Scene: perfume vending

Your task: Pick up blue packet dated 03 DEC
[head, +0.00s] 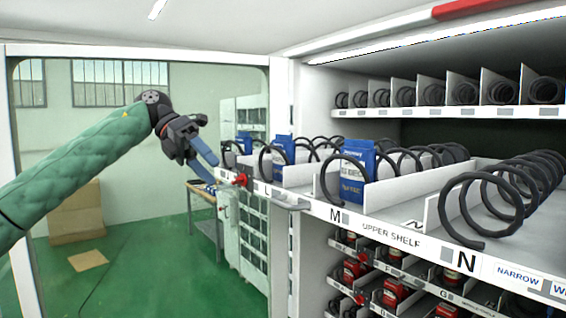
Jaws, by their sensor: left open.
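Several blue packets stand in coil lanes on the upper shelf (380,228). One blue packet (353,172) with pale print stands in the lane marked M. Another blue packet (284,149) stands in the lane marked L, and a third blue packet (244,143) is further left, partly hidden by a coil. The print is too small to read a date on any of them. My left gripper (212,169) is open and empty, just left of the shelf's far end and apart from the packets. My right gripper is not in view.
Black coils (482,212) and low white dividers separate the lanes. A red knob (240,180) and a grey ledge (288,203) stick out from the shelf front. Red items (395,292) fill a lower shelf. A cardboard box (76,218) and table (207,200) stand in the background.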

